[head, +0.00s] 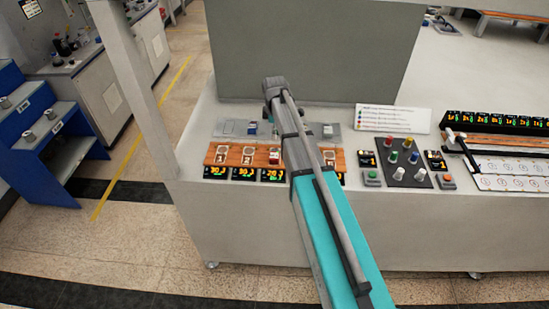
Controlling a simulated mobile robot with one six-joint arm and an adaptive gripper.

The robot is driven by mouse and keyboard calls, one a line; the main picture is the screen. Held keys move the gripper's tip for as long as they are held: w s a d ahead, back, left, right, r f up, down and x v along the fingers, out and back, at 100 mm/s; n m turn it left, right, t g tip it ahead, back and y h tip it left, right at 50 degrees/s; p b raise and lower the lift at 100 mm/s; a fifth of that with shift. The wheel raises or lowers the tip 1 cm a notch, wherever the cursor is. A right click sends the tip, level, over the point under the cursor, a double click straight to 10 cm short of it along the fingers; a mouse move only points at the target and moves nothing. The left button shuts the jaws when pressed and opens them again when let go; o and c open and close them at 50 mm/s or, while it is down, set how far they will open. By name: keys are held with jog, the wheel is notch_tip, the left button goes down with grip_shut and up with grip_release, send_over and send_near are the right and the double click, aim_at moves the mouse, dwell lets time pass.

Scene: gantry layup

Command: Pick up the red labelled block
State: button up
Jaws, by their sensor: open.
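A small block with red and white on it (274,158) sits on the wooden strip (207,160) at the front of the bench, just left of my arm. It is too small to read any label. My arm reaches up from the bottom and crosses the middle of the head view, covering part of the strip to the right of the block. I cannot make out my gripper or its fingers in this view.
Black displays (243,174) line the bench edge below the strip. A grey plate with a blue knob (252,127) lies behind it. A control panel with coloured knobs (408,158) and a label board (394,118) are at right.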

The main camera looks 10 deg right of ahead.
aim_at(274, 155)
jog(key=shift+f+b, duration=4.2)
jog(key=shift+f, duration=0.05)
jog(key=shift+s+a+f+b, duration=0.15)
jog(key=shift+f+b, duration=2.45)
jog(key=c, duration=1.2)
jog(key=shift+r, duration=0.25)
